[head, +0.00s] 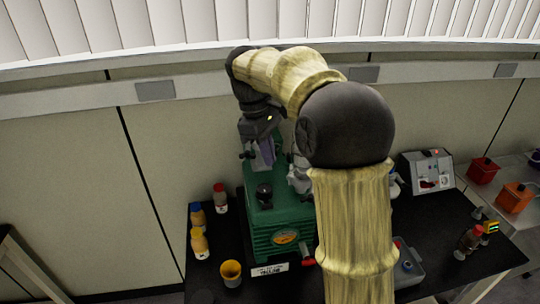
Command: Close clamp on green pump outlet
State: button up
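The green pump (267,228) stands on the black table, with a round gauge on its front and a black knob on top. My gripper (263,153) is over the back of the pump, pointing down, reached from above by my arm. Its fingertips are small and partly merged with the grey fittings there, so I cannot tell whether they are open or shut. Grey metal fittings (298,176) stand on the pump to the right of my gripper, partly behind my arm. I cannot make out the outlet clamp; my gripper and arm cover much of that area.
On the black table (206,277), several bottles (199,243) and a yellow cup (231,271) stand left of the pump. A grey instrument box (428,171) and a grey tray (410,268) are on the right. The wall (165,180) is close behind.

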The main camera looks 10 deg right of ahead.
jog(key=o, duration=0.3)
jog(key=shift+f, duration=0.1)
jog(key=o, duration=0.3)
jog(key=shift+f, duration=0.3)
jog(key=shift+o, duration=0.2)
jog(key=s+d+f+m+t+y, duration=0.1)
jog(key=s+d+f+m+t, duration=0.1)
jog(key=s+f+m, duration=0.3)
jog(key=s+d+f+m+t+y, duration=0.1)
jog(key=s+f+m, duration=0.4)
jog(key=s+f, duration=0.6)
jog(key=shift+s+d+f+m+t, duration=0.3)
jog(key=shift+s+d+f+t, duration=0.05)
jog(key=shift+s+t, duration=0.25)
jog(key=shift+a, duration=0.1)
